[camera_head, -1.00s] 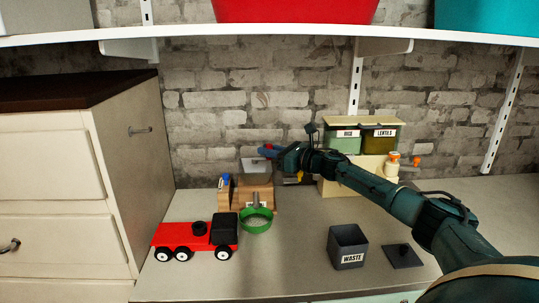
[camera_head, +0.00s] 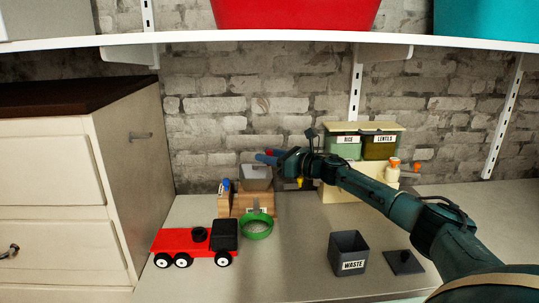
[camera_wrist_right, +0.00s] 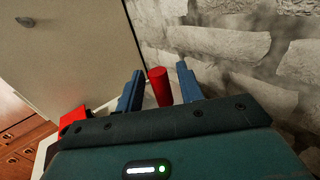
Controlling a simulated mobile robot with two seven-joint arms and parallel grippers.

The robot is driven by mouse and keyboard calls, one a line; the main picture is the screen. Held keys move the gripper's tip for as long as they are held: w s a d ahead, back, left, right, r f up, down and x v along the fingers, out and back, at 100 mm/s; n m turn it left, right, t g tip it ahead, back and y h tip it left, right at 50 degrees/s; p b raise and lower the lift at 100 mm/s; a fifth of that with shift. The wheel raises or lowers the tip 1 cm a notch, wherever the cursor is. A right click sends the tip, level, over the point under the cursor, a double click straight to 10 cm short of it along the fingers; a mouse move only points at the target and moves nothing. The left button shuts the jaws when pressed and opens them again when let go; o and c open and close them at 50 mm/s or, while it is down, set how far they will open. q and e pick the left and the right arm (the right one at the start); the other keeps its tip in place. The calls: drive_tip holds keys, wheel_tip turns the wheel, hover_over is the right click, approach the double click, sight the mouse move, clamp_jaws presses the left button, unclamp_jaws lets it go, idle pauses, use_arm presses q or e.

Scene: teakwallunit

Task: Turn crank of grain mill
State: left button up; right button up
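The grain mill has a wooden base (camera_head: 238,203) and a grey hopper (camera_head: 256,179). It stands near the brick wall, with a green round sieve-like bowl (camera_head: 257,228) in front. A red crank knob (camera_wrist_right: 158,87) shows in the right wrist view, upright between the two blue fingers. My right gripper (camera_head: 262,157) reaches in from the right beside the hopper top. In the right wrist view my right gripper (camera_wrist_right: 159,88) is open around the knob, with a visible gap on the right side. The crank arm is mostly hidden. My left gripper is not in view.
A red toy truck (camera_head: 180,240) is at front left, beside the drawer cabinet (camera_head: 130,170). A waste bin (camera_head: 348,253) and its lid (camera_head: 404,262) are at front right. Rice and lentils containers (camera_head: 362,145) stand behind my right arm. A shelf (camera_head: 300,40) hangs above.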

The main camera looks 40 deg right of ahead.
wheel_tip(320, 180, up, 10)
drive_tip(key=shift+r, duration=0.1)
idle(0.4)
drive_tip(key=a+f+m+t+h, duration=0.2)
drive_tip(key=a+m+t+h, duration=0.15)
drive_tip(key=a+m, duration=1.1)
drive_tip(key=s+d+f+m+g+h, duration=0.1)
drive_tip(key=s+d+f+m+h, duration=0.35)
drive_tip(key=m, duration=1.05)
drive_tip(key=s+d+f+m+g+h, duration=0.2)
drive_tip(key=s+d+m+h, duration=0.5)
drive_tip(key=m, duration=0.8)
drive_tip(key=shift+y, duration=0.7)
drive_tip(key=p+x, duration=0.1)
drive_tip(key=x, duration=0.7)
drive_tip(key=a+p+x, duration=0.1)
drive_tip(key=x, duration=0.3)
drive_tip(key=shift+w+f+p, duration=0.1)
drive_tip(key=shift+w+p, duration=0.05)
drive_tip(key=shift+p, duration=0.2)
drive_tip(key=shift+c, duration=0.4)
